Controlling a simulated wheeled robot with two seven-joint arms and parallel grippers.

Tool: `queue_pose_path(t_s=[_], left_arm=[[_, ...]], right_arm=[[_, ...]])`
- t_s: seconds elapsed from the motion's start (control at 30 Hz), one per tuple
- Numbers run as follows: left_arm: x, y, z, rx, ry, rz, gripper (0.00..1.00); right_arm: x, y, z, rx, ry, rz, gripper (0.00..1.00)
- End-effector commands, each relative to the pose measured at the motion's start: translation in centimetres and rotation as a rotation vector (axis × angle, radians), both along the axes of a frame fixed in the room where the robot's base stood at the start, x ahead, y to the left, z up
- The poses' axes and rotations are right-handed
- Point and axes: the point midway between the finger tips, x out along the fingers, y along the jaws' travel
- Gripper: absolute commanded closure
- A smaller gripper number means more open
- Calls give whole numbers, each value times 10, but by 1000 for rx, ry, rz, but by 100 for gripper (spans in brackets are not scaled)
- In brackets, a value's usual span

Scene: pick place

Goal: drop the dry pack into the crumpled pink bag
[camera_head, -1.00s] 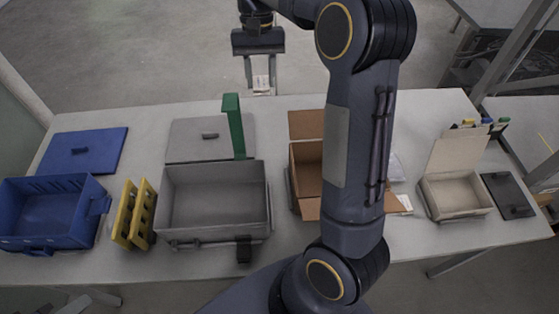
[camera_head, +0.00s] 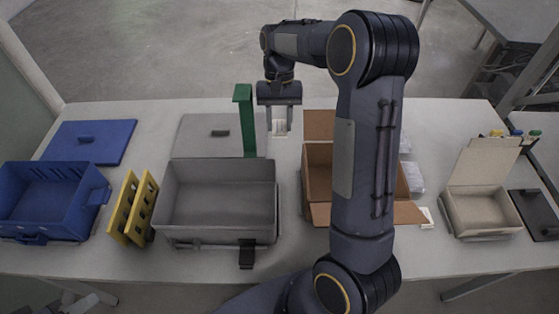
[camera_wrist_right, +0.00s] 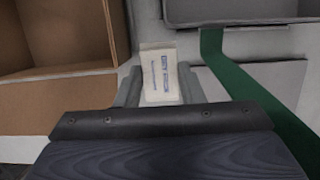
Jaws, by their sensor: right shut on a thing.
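The dry pack is a small white packet with blue print, in the right wrist view (camera_wrist_right: 160,76) between the fingertips. My right gripper (camera_head: 280,121) is shut on it, and the pack (camera_head: 280,129) hangs below the fingers in the head view. They appear over the back part of the table, between the green upright and the cardboard box. I see no clearly pink bag. A pale, crumpled, see-through bag (camera_head: 414,177) lies right of the cardboard box, partly hidden by my right arm. My left gripper is not in view.
An open cardboard box (camera_head: 318,165) stands mid-table, its flaps spread. Left of it are a grey bin (camera_head: 217,238), green upright (camera_head: 244,122), yellow rack (camera_head: 130,210) and blue bin (camera_head: 40,212). A beige box (camera_head: 482,212) stands at right. Free table shows behind the boxes.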

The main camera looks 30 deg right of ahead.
Motion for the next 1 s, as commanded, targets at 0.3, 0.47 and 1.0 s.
queue_pose_path(t_s=[0.3, 0.47, 1.0], left_arm=[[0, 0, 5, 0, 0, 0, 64], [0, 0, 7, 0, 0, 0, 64], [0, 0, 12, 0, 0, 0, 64]], right_arm=[[-1, 0, -87, 0, 7, 0, 89], [-1, 0, -117, 0, 4, 1, 89], [0, 0, -171, 0, 0, 0, 89]])
